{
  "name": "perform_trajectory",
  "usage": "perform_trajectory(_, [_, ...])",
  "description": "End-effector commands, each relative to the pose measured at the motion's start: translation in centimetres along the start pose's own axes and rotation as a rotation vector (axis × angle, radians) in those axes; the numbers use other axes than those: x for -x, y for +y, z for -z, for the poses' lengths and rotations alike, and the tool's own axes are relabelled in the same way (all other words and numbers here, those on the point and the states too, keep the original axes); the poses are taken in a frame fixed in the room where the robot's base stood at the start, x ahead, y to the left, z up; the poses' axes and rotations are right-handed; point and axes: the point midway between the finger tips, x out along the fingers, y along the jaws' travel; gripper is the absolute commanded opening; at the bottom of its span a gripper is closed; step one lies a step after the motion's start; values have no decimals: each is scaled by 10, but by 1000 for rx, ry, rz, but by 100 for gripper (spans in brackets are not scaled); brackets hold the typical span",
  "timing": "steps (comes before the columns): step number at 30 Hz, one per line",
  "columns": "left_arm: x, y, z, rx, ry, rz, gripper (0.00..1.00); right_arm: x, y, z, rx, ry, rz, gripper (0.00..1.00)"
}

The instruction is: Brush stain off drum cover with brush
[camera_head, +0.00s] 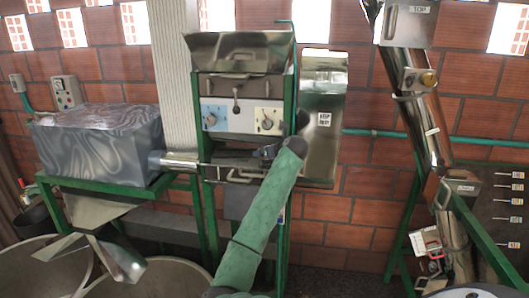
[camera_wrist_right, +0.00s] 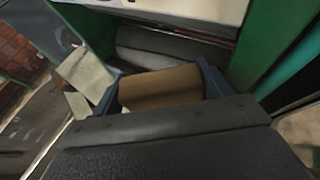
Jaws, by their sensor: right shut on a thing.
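My right arm reaches up from the bottom to the machine in the green frame in the head view. My right gripper (camera_head: 268,152) is at the front of that machine, below its dials, and shows small and dark there. In the right wrist view its bluish fingers close on a tan block (camera_wrist_right: 160,87), which looks like the brush's wooden body; the bristles cannot be made out. A grey rounded metal surface (camera_wrist_right: 165,45), perhaps the drum cover, lies just beyond the block. Whether they touch cannot be told. No stain can be made out. My left gripper is not in view.
The control panel (camera_head: 240,118) and the hopper (camera_head: 240,52) are above my gripper. Green frame posts (camera_head: 290,95) stand close to it. A metal tank (camera_head: 95,140) is at left, above round bins (camera_head: 45,270). A slanted steel elevator pipe (camera_head: 425,120) stands at right.

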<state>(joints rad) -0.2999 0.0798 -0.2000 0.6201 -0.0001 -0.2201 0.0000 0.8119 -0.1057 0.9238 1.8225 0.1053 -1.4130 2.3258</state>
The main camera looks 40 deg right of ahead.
Motion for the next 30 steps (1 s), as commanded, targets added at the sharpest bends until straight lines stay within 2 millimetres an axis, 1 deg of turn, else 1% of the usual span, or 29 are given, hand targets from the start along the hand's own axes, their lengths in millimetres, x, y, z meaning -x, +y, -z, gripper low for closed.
perform_trajectory(16, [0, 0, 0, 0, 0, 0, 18, 6, 7, 4, -1, 0, 0, 59])
perform_trajectory(20, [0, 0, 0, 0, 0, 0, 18, 4, 10, 2, -1, 0, -1, 59])
perform_trajectory(30, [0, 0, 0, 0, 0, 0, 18, -8, 27, -3, 0, 0, -2, 59])
